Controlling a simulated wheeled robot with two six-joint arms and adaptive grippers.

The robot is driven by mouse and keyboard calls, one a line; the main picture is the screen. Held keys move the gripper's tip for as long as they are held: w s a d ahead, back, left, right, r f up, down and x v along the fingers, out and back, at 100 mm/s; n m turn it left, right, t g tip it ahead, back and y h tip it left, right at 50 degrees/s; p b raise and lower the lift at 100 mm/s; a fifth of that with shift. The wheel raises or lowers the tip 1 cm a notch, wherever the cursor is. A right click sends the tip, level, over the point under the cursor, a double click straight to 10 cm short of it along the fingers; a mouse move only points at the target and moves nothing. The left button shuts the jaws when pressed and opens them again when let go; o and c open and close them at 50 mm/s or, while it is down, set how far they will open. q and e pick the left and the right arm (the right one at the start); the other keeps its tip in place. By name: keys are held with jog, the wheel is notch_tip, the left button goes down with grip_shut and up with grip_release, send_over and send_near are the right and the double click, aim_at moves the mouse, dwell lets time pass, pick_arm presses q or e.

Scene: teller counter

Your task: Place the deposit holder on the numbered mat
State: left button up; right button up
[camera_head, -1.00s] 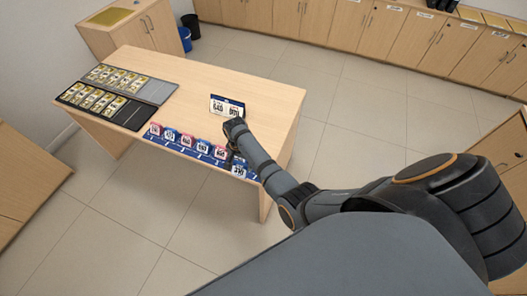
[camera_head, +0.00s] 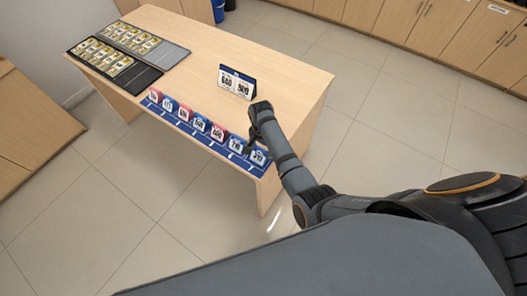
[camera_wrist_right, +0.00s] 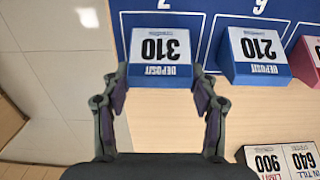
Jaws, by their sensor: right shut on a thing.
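The numbered mat (camera_head: 210,140) is a long blue strip along the table's front edge. The deposit holder (camera_wrist_right: 160,58) is blue with a white 310 label, upside down in the right wrist view. It is at the mat's right end in the head view (camera_head: 259,157). My right gripper (camera_wrist_right: 158,88) has one finger on each side of this holder and is shut on it. In the head view, my right gripper (camera_head: 254,142) is just above and behind it. Whether its underside touches the mat cannot be told. My left gripper is not in view.
A blue 210 deposit holder (camera_wrist_right: 258,52) stands close beside it, with several blue and pink holders further left. A tent sign (camera_head: 237,82) showing 640 and 900 stands behind. Dark trays (camera_head: 113,66) of banknotes lie at the far left.

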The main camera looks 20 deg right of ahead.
jog(key=shift+r, duration=0.1)
jog(key=shift+a, duration=0.25)
jog(key=o, duration=1.1)
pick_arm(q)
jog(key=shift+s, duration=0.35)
pick_arm(e)
jog(key=shift+o, duration=0.2)
